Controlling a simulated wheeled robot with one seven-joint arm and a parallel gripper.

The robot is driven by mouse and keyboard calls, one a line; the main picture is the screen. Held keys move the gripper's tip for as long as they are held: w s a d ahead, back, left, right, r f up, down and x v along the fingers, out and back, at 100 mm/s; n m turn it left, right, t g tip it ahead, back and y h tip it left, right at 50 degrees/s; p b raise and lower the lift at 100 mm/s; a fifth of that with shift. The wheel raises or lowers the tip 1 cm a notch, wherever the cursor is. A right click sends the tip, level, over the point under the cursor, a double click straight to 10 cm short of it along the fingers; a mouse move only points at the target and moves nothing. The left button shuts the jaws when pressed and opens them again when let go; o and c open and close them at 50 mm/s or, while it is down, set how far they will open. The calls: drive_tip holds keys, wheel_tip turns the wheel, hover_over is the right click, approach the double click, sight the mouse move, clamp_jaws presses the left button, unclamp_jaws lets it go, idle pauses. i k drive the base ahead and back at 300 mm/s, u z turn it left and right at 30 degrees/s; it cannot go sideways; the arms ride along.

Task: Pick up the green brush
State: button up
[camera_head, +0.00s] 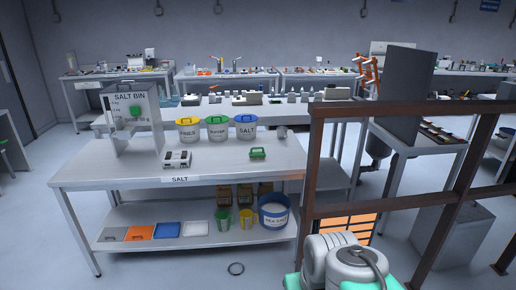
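A small green block-like object with a handle shape on top, which looks like the green brush (258,153), lies on the white table (225,179) labelled SALT, toward its right side. Its bristles are too small to make out. Part of my own arm, grey-white and teal, shows at the bottom right, well apart from the green brush. My gripper is not in view.
The salt bin (132,124) stands on the table's left, with a grey scale-like device (177,160) to its right. Three labelled buckets (217,128) stand behind the brush. A brown railing (400,108) stands at the right. The tabletop's front is mostly clear.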

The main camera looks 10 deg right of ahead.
sight(258, 156)
drive_tip(key=u, duration=0.15)
drive_tip(key=i, duration=1.5)
drive_tip(key=u, duration=0.35)
drive_tip(key=i, duration=1.35)
drive_tip(key=u, duration=0.05)
